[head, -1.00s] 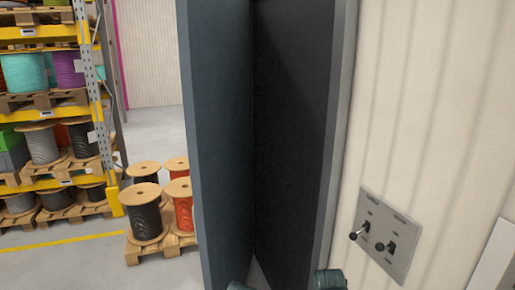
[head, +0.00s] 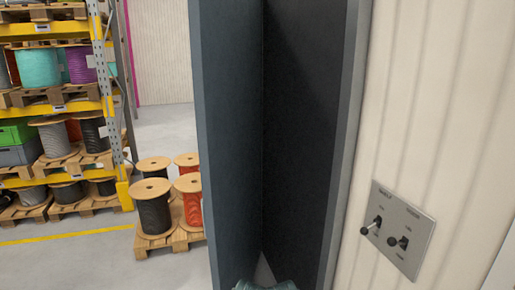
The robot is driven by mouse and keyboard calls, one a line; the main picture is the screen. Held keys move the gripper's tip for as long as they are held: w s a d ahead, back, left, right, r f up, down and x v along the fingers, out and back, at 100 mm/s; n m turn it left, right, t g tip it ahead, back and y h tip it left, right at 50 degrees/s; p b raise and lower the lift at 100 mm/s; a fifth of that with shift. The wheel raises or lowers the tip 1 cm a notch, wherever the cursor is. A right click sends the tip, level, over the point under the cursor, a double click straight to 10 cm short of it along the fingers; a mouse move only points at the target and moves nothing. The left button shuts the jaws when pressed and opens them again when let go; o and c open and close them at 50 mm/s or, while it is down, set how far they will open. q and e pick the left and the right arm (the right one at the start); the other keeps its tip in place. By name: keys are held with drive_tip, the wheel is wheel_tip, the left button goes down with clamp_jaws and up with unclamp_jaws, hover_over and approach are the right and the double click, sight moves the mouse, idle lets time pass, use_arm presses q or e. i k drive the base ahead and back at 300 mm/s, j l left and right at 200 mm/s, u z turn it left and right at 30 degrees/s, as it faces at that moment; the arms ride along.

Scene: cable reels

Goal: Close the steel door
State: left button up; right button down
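The steel door (head: 230,140) is a tall dark blue-grey panel in the middle of the head view. It stands open, at an angle to a second dark upright surface (head: 305,130) on its right, which ends at a grey frame edge. A small greenish-grey part of my arm shows at the bottom edge, between the two dark surfaces. No gripper fingers can be made out in the head view. The lower end of the door is cut off by the picture's edge.
A grey switch plate (head: 397,230) with two black levers is on the cream ribbed wall (head: 440,110) at right. At left are a yellow rack (head: 60,110) with cable reels and a pallet (head: 172,238) of reels. Grey floor lies between.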

sight(226, 36)
drive_tip(key=i+j+z, duration=0.15)
drive_tip(key=j, duration=0.35)
drive_tip(key=i+j+z, duration=0.15)
drive_tip(key=j, duration=0.4)
drive_tip(key=i+j+z, duration=0.1)
drive_tip(key=i+j, duration=0.2)
drive_tip(key=j, duration=0.3)
drive_tip(key=i+j+z, duration=0.15)
drive_tip(key=j, duration=0.4)
drive_tip(key=i+j+z, duration=0.15)
drive_tip(key=j, duration=0.45)
drive_tip(key=j+z, duration=0.15)
drive_tip(key=j, duration=0.45)
drive_tip(key=j+u, duration=0.3)
drive_tip(key=j, duration=0.2)
